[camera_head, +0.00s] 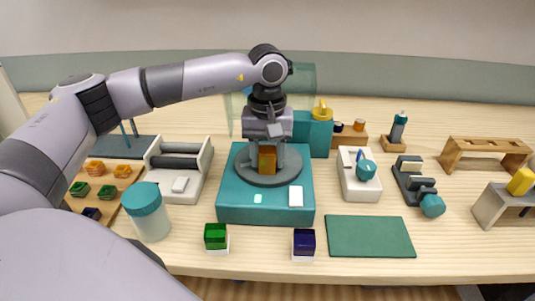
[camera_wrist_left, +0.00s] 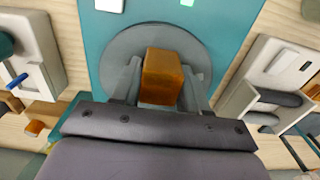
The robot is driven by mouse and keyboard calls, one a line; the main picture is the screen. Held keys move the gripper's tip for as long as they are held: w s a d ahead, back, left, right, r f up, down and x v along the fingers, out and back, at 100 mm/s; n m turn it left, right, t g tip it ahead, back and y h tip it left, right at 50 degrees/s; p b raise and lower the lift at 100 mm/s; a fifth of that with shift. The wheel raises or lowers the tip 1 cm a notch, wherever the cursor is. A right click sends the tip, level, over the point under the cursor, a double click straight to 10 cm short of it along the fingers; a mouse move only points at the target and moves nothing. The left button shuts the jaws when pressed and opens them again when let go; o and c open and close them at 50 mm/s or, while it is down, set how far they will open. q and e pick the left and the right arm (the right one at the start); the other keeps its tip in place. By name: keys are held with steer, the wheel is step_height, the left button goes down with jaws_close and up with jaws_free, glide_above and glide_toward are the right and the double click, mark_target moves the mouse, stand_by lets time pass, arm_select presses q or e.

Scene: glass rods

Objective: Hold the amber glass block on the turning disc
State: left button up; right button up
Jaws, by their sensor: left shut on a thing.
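The amber glass block (camera_head: 267,160) stands on the grey turning disc (camera_head: 252,170) of a teal machine (camera_head: 232,205). My left gripper (camera_head: 269,166) reaches down from above and is shut on the block, with a finger on either side. In the left wrist view the amber block (camera_wrist_left: 162,78) sits between the two grey fingers, over the disc (camera_wrist_left: 125,45). I cannot tell whether the block touches the disc. My right gripper is not in view.
A green block (camera_head: 215,236) and a dark blue block (camera_head: 304,243) stand on white bases in front of the machine. A teal-lidded jar (camera_head: 148,212) stands at left, a green mat (camera_head: 369,236) at right. Several small devices surround the machine.

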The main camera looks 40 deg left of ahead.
arm_select(q)
steer(key=shift+r, duration=0.15)
stand_by(0.5)
steer(key=shift+r+p, duration=0.55)
steer(key=shift+r, duration=0.05)
steer(key=shift+r, duration=0.1)
step_height(320, 180, up, 8)
steer(key=p, duration=0.5)
steer(key=shift+p, duration=0.3)
stand_by(0.4)
